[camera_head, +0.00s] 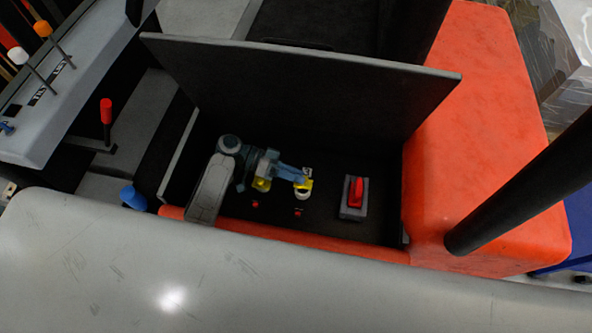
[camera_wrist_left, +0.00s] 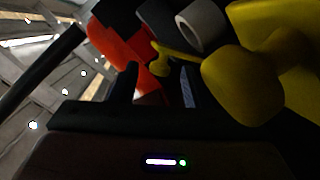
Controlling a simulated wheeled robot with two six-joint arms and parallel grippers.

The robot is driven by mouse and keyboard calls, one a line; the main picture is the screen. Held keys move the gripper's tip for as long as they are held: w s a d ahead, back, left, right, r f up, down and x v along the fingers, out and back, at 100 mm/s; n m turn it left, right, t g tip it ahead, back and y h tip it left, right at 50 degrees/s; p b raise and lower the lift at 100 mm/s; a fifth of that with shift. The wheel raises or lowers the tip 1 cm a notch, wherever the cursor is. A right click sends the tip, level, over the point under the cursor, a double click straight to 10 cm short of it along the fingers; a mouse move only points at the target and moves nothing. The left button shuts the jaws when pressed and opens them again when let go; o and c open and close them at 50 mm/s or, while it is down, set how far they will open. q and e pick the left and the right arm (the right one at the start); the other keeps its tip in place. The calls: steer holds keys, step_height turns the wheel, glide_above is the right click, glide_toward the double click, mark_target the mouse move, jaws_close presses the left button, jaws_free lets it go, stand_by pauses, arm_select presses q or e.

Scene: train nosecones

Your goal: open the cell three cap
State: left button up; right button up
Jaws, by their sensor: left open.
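My left gripper (camera_head: 298,175) is inside the dark compartment, its fingers beside a yellow cap (camera_head: 304,185) with a white cylinder (camera_head: 302,195) just below it. A hollow white cylinder (camera_wrist_left: 202,25) lies beyond. I cannot tell whether the fingers touch the yellow arm. A second yellow cap (camera_head: 262,184) is partly hidden by my arm. My right gripper is not in view.
The compartment's black lid (camera_head: 300,90) stands open behind my arm. A red switch on a grey base (camera_head: 355,197) stands to the right of the gripper. The orange front edge (camera_head: 300,240) and orange side housing (camera_head: 490,150) border the compartment. Small red buttons (camera_head: 298,213) show in front.

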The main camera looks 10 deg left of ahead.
arm_select(q)
steer(key=shift+d+f, duration=0.1)
steer(key=shift+d, duration=0.1)
steer(key=shift+c, duration=0.4)
jaws_close()
